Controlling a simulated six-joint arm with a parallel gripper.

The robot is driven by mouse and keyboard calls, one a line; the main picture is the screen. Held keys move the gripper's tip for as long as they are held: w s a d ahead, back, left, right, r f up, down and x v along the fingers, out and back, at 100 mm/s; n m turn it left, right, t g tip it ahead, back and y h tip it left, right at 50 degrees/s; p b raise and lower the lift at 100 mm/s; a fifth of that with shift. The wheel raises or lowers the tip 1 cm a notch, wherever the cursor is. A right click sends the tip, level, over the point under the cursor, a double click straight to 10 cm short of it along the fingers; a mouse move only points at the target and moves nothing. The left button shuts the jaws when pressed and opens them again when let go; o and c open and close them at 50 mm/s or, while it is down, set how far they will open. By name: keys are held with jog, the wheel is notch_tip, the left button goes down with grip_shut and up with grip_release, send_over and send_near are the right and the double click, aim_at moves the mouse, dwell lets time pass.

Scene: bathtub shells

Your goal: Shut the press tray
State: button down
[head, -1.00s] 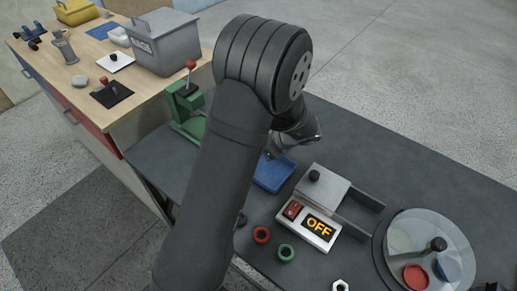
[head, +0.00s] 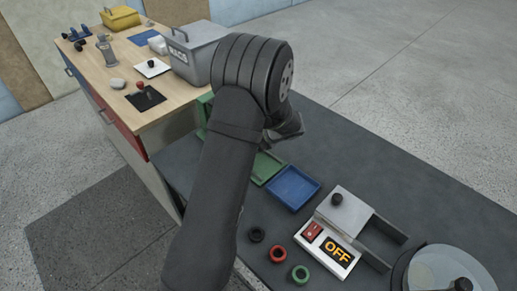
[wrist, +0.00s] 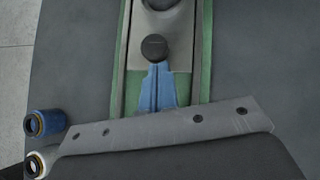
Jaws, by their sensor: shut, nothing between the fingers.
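A green press (head: 205,104) stands behind my arm in the head view, mostly hidden. Its low green base (head: 265,166) shows right of the arm, close to a blue tray (head: 293,187); I cannot tell whether they join. My gripper (head: 290,130) is partly hidden by my arm. In the wrist view, its blue-grey fingers (wrist: 158,70) are shut and empty over a green channel (wrist: 201,60). A black round knob (wrist: 154,47) on a grey plate (wrist: 183,50) lies just beyond the fingertips; contact is unclear.
A grey switch box reading OFF (head: 337,252) has a plate with a black knob (head: 336,199) and two rails. Several rings (head: 300,273) lie nearby. A clear round disc (head: 447,268) is at lower right. The wooden bench (head: 120,60) holds a grey RAGS bin (head: 195,62). Dark tabletop behind is clear.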

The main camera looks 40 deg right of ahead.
jog(key=shift+w, duration=0.45)
jog(key=shift+w+r, duration=0.1)
jog(key=s, duration=0.2)
jog(key=s+d, duration=0.1)
jog(key=s, duration=0.2)
jog(key=shift+d, duration=0.15)
jog(key=v, duration=0.9)
jog(key=shift+s+r, duration=0.2)
jog(key=shift+r, duration=0.05)
jog(key=x, duration=0.8)
jog(key=shift+w+f, duration=0.2)
jog(key=shift+w, duration=0.05)
jog(key=w, duration=0.2)
jog(key=w+a+f, duration=0.1)
jog(key=shift+w, duration=0.2)
jog(key=shift+w+a, duration=0.2)
jog(key=shift+w, duration=0.5)
